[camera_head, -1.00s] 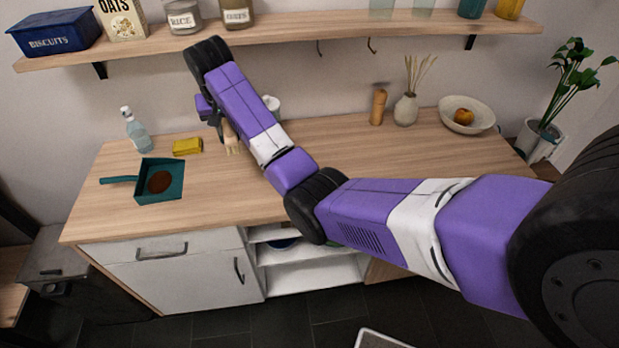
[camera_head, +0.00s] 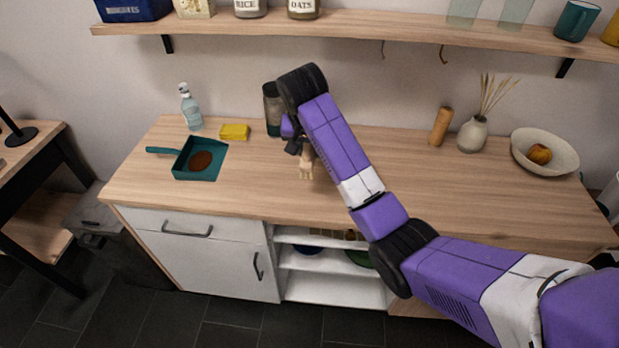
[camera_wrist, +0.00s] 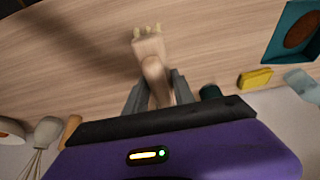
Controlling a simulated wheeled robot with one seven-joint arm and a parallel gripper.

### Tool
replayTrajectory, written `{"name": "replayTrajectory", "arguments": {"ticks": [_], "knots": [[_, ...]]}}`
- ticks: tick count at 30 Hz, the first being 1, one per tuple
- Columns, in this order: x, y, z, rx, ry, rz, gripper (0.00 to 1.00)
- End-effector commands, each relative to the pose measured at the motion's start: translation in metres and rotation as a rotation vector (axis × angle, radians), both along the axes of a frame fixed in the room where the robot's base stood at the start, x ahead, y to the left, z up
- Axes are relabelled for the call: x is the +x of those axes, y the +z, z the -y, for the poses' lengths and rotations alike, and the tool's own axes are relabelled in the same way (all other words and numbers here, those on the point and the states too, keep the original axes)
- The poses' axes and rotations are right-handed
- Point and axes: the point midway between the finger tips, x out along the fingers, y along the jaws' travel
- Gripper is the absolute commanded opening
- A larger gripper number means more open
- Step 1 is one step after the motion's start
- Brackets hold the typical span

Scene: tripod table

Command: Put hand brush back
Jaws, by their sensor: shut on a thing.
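The hand brush (camera_head: 306,166) has a pale wooden body and hangs from my gripper (camera_head: 303,150) over the middle of the counter. In the wrist view the fingers of my gripper (camera_wrist: 157,85) are shut on the rounded handle of the brush (camera_wrist: 150,46). Its pale bristle tufts point away from the fingers toward the counter. I cannot tell the exact gap to the counter. Two dark hooks, (camera_head: 383,48) and (camera_head: 443,54), hang under the wall shelf and are empty. A teal dustpan (camera_head: 213,167) with a brown heap in it lies on the left of the counter.
A yellow sponge (camera_head: 234,132), a spray bottle (camera_head: 190,108) and a dark bottle (camera_head: 271,103) stand left of my arm. A wooden mill (camera_head: 440,127), a reed vase (camera_head: 472,136) and a bowl (camera_head: 560,160) stand right. The shelf (camera_head: 340,24) overhangs the back. The front centre counter is clear.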

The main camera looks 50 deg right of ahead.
Motion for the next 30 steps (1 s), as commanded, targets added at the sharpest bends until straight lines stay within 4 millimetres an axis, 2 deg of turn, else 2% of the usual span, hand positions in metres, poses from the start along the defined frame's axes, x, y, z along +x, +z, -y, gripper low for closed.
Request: {"name": "replayTrajectory", "arguments": {"ticks": [3,6,13,19,22,30], "knots": [[-0.001,-0.027,0.0,0.001,-0.001,-0.005,0.0],[-0.001,-0.043,0.0,0.001,0.0,-0.004,0.0],[-0.001,-0.061,0.0,0.001,0.0,-0.002,0.0],[-0.001,-0.089,0.0,0.0,0.001,-0.002,0.0],[-0.001,-0.096,0.0,0.0,0.001,0.0,0.0],[0.0,-0.097,0.0,0.0,0.001,0.0,0.0]]}}
